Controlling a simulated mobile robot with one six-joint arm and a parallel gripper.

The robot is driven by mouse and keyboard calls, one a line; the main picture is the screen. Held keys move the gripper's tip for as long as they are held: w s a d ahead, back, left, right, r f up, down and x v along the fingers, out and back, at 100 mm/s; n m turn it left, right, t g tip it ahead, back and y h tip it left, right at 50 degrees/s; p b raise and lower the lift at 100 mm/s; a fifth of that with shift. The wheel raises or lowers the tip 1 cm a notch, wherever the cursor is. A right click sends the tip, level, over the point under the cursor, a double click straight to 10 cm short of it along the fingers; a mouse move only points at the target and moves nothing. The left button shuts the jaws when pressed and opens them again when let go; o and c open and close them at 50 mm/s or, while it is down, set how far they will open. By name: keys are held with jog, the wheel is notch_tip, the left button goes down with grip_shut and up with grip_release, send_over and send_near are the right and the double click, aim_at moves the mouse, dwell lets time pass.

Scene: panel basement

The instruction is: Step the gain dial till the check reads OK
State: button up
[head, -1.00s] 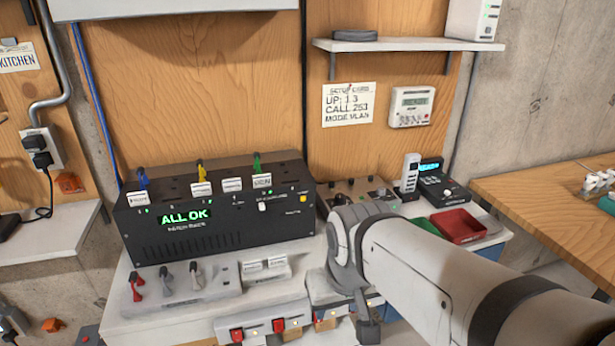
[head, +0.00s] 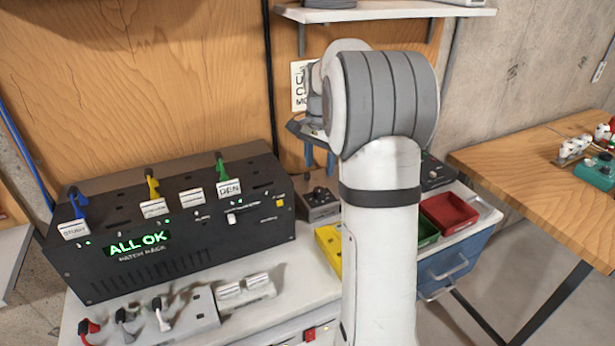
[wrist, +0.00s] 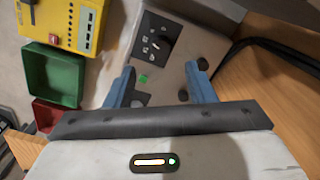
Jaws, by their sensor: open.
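A grey box with dark knobs (head: 320,203) stands right of the black patch rack. I cannot read which knob is the gain dial. My gripper (wrist: 160,68) is open and empty, its blue fingers over the box's face, apart from the large dial. In the head view my gripper (head: 320,160) points down above the box. The black patch rack (head: 180,262) displays "ALL OK" (head: 138,244).
Red (head: 449,213) and green (head: 427,236) bins stand right of the box, partly behind my arm. A yellow item (head: 328,250) lies before it. A shelf (head: 385,12) hangs above. Plugs and switches crowd the bench front. A wooden table (head: 535,170) stands at right.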

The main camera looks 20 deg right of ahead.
aim_at(319, 189)
jog(key=shift+w+d+f, duration=0.1)
jog(key=shift+d+f, duration=0.05)
jog(key=shift+f, duration=0.2)
notch_tip(319, 189, down, 7)
jog(key=shift+r+p, duration=0.1)
jog(key=shift+p, duration=0.25)
jog(key=shift+c, duration=0.2)
jog(key=c, duration=0.9)
